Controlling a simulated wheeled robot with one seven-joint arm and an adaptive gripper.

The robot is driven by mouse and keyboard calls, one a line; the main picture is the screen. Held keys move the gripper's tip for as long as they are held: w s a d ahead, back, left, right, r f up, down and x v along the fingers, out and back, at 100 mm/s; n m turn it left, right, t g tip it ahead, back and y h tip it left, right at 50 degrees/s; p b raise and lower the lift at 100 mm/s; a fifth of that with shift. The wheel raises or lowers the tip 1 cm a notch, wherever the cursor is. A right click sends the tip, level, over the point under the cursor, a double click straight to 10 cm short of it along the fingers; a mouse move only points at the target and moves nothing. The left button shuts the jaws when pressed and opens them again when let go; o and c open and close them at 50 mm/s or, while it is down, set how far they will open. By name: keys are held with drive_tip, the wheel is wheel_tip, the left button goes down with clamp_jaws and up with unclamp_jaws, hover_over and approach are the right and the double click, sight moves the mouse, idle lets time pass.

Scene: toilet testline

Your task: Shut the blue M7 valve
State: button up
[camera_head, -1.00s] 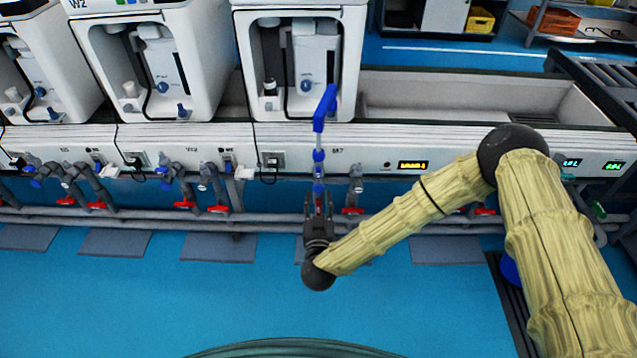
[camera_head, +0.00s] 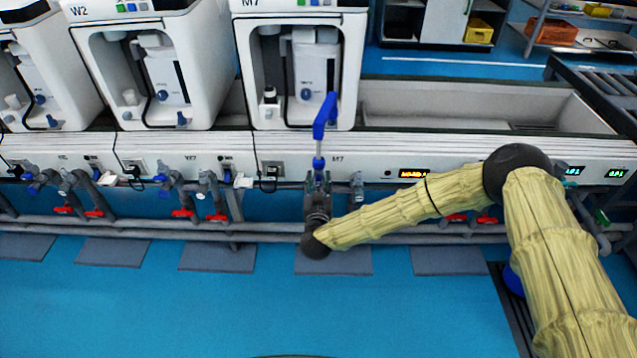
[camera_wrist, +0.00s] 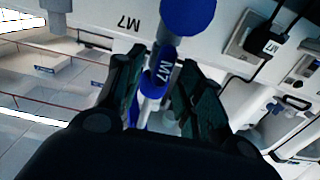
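The blue M7 valve shows in the head view as an upright blue piece (camera_head: 325,117) in front of the M7 machine, with a narrow shaft below it. In the wrist view a blue part marked M7 (camera_wrist: 156,82) lies between my fingers, with a round blue knob (camera_wrist: 187,14) beyond it. My gripper (camera_head: 318,184) is at the lower end of this piece, against the white front panel. In the wrist view my gripper (camera_wrist: 160,75) is open, one finger on each side of the blue part. I cannot tell whether either finger touches it. The fingers hide its lower end.
The white M7 machine (camera_head: 300,70) stands behind the valve, with the W2 machine (camera_head: 150,75) to its left. Grey pipes with red levers (camera_head: 182,213) run below the panel. A black plug (camera_head: 270,170) is left of my gripper.

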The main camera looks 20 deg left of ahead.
drive_tip(key=shift+w, duration=0.1)
drive_tip(key=shift+c, duration=0.3)
clamp_jaws()
drive_tip(key=m, duration=0.4)
drive_tip(key=shift+w+d+m, duration=0.1)
drive_tip(key=shift+d+m, duration=0.1)
drive_tip(key=shift+m, duration=0.1)
drive_tip(key=m, duration=0.4)
drive_tip(key=shift+d+f+m, duration=0.2)
drive_tip(key=shift+m, duration=0.1)
drive_tip(key=m, duration=0.1)
drive_tip(key=m+b, duration=0.1)
drive_tip(key=m, duration=0.1)
drive_tip(key=shift+w+d+f+m, duration=0.1)
drive_tip(key=shift+d+f+m, duration=0.1)
drive_tip(key=shift+m, duration=0.1)
drive_tip(key=shift+f+m+b, duration=0.2)
drive_tip(key=shift+m+b, duration=0.6)
drive_tip(key=shift+m, duration=1.8)
